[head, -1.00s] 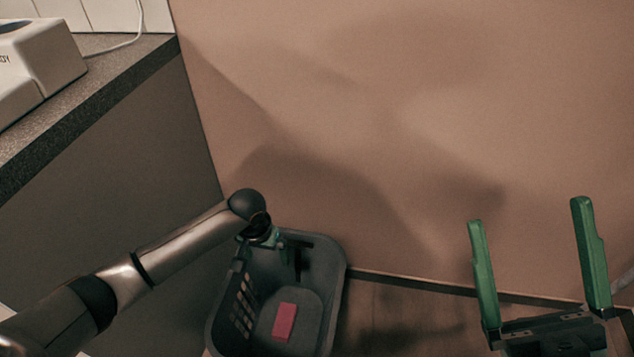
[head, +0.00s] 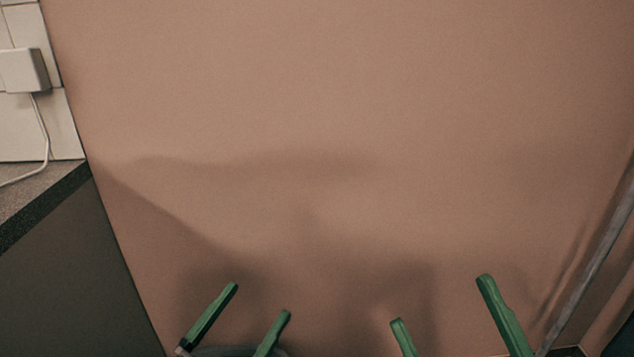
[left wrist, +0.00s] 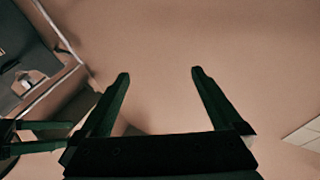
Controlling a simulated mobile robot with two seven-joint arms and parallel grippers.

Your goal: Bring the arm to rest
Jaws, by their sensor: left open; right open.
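My left gripper (head: 258,302) shows at the bottom of the head view, left of the middle. Its two green fingers stand apart with nothing between them. The left wrist view shows the same gripper (left wrist: 158,76) open and empty, its fingers pointing towards the pinkish-brown wall. My right gripper (head: 440,300) is at the bottom right of the head view, open and empty, with its fingers spread wider in the picture. Both arms behind the grippers are out of the head view.
A pinkish-brown wall (head: 340,120) fills most of the head view. A speckled counter (head: 35,205) with a white plug (head: 22,70) and cable above it is at the left. A grey rim, likely the basket's, barely shows behind my left gripper.

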